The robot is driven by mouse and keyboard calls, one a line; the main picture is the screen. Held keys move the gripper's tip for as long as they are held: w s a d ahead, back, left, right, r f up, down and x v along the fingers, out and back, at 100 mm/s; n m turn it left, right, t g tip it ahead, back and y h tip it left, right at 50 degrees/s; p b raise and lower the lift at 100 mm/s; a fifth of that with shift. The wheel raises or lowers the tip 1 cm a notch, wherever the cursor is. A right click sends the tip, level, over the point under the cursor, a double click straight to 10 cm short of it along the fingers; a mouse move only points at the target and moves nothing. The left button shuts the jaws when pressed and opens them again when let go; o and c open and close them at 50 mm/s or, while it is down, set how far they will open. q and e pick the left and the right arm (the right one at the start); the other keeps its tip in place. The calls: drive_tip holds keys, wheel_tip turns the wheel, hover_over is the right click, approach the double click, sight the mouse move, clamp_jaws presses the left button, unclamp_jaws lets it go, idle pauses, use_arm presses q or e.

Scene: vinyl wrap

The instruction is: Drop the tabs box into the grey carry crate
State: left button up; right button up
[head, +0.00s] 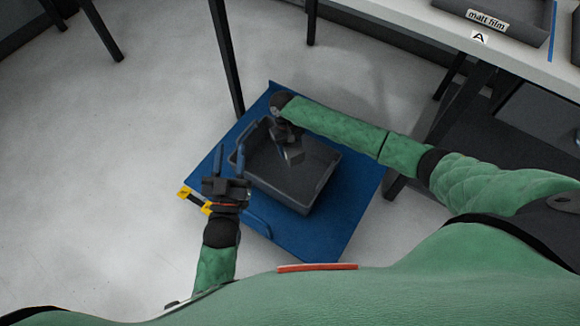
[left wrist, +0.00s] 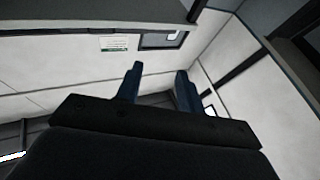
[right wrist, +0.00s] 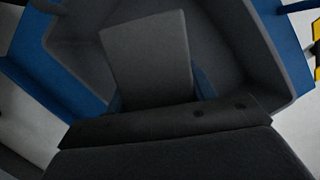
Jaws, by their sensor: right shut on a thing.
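The grey carry crate (head: 318,176) sits on a blue platform low on the floor, its open top facing up. My right gripper (head: 286,142) is over the crate, pointing down. It is shut on the tabs box (head: 294,156), a plain grey block, which also shows between the blue fingers in the right wrist view (right wrist: 150,60). The box is above the crate's interior; its exact height over the crate floor is hard to tell. My left gripper (head: 229,164) is at the crate's left side, open and empty. Its two blue fingers stand apart in the left wrist view (left wrist: 158,88).
The blue platform (head: 345,225) carries the crate and has yellow-and-black tags (head: 190,196) at its left. A white table (head: 410,25) with a tray labelled "matt film" (head: 490,18) is at the upper right. Dark table legs stand behind. Pale floor is clear to the left.

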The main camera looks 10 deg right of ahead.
drive_tip(key=o, duration=1.2)
drive_tip(key=shift+c, duration=0.2)
drive_tip(key=shift+r, duration=0.1)
drive_tip(key=shift+r, duration=0.2)
drive_tip(key=p+v, duration=0.1)
drive_tip(key=v, duration=0.5)
drive_tip(key=shift+w+r, duration=0.15)
drive_tip(key=shift+r, duration=0.1)
use_arm(q)
wheel_tip(320, 180, down, 16)
drive_tip(key=s+g+y, duration=0.1)
drive_tip(key=g, duration=0.4)
drive_tip(key=shift+s+d+g, duration=0.25)
drive_tip(key=shift+s+g, duration=0.05)
drive_tip(key=shift+g, duration=0.1)
use_arm(e)
drive_tip(key=shift+r, duration=0.3)
drive_tip(key=shift+a, duration=0.1)
